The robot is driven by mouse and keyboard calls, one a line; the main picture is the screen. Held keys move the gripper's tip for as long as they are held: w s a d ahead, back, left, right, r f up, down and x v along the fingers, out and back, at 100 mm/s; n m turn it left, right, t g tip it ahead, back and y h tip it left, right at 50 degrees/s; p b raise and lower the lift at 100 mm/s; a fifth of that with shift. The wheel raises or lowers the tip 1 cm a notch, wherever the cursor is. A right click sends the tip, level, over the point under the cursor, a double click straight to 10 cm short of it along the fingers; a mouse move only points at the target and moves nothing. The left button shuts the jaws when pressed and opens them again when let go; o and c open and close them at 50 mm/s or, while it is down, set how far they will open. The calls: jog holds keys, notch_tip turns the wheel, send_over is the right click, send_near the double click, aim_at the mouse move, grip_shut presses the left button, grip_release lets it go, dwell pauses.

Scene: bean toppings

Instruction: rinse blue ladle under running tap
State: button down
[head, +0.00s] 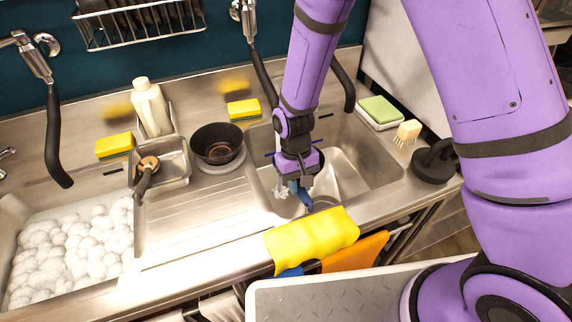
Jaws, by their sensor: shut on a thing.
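My gripper (303,180) points down into the right sink basin (368,168) and is shut on the blue ladle (302,195). Only a short blue part of the ladle shows below the jaws; the rest is hidden or too small to tell. A rounded grey shape lies just below it, and I cannot tell whether it is the ladle's bowl. The tap (262,78) stands behind my arm, which partly covers it. Pale patches show in the basin beside the gripper, but I cannot tell whether water is running.
The left basin (20,212) is full of white foam. A black bowl (218,143), white bottle (151,107), yellow sponges (244,109), green sponge (380,109) and brush (408,131) stand around the sinks. A yellow cloth (312,240) hangs over the front edge. The ribbed drainboard (190,208) is clear.

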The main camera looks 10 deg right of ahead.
aim_at(308, 206)
jog(key=shift+s+d+f, duration=0.1)
jog(key=shift+s+d, duration=0.15)
jog(key=shift+s, duration=0.85)
jog(key=shift+s+d, duration=0.2)
jog(key=shift+s, duration=0.95)
jog(key=shift+s+d+f, duration=0.1)
jog(key=shift+s+d, duration=0.15)
jog(key=shift+s, duration=0.85)
jog(key=shift+s+d+r, duration=0.15)
jog(key=shift+s+r, duration=0.45)
jog(key=shift+r, duration=0.3)
jog(key=shift+s+d+r, duration=0.1)
jog(key=shift+s+r, duration=0.5)
jog(key=shift+r, duration=0.3)
jog(key=shift+s+d+r, duration=0.15)
jog(key=shift+s+r, duration=0.45)
jog(key=shift+r, duration=0.3)
jog(key=shift+w, duration=0.1)
